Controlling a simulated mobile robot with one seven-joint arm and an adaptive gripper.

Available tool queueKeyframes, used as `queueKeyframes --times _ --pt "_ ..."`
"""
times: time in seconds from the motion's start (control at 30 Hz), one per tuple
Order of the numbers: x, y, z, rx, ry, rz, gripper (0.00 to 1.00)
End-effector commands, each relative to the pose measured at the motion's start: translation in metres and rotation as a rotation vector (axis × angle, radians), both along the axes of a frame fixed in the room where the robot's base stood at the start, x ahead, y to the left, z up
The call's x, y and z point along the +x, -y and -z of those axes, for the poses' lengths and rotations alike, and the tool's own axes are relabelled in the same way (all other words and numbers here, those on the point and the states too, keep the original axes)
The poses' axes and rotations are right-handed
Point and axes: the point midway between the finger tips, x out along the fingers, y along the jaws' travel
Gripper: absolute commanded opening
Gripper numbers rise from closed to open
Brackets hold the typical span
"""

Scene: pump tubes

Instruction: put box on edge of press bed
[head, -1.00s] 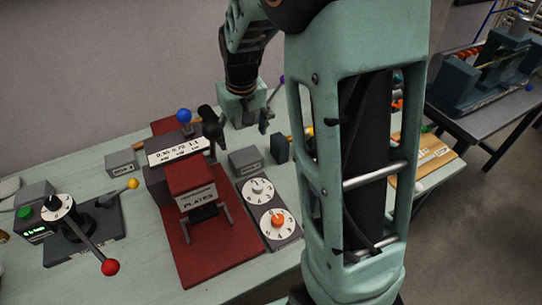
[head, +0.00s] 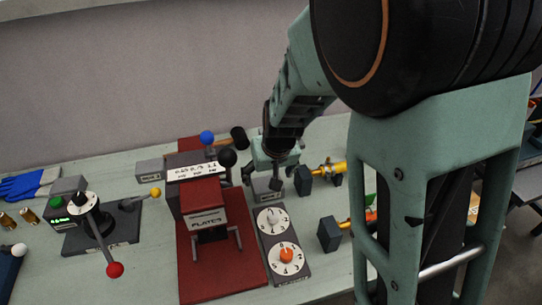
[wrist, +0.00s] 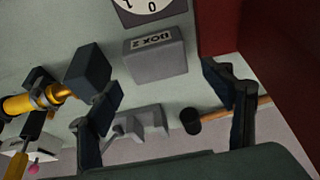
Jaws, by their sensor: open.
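A small grey box labelled "BOX 2" (wrist: 155,60) lies in front of my gripper (wrist: 162,88) in the wrist view. In the head view the box (head: 267,192) sits on the table just right of the press, behind the dial panel. My gripper (head: 270,176) is over it, pointing down. Its fingers are open and apart, with nothing held; the arm partly hides the box top. The press has a dark red base plate (head: 222,275) and a red block marked "PLATES" (head: 205,215).
The dial panel (head: 283,252) lies in front of the box. Dark blocks with yellow tubes (head: 325,172) stand to the right. A lever unit (head: 105,220) stands on the left.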

Motion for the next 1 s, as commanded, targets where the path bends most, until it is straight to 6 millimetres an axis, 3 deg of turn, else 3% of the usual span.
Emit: queueKeyframes --times 0.6,0.9,1.0 --pt "0.025 -0.003 0.064 -0.001 0.000 0.000 0.74" --pt "0.027 -0.004 0.067 0.001 0.002 0.000 0.74" --pt "0.027 -0.004 0.067 0.001 0.002 0.000 0.64"
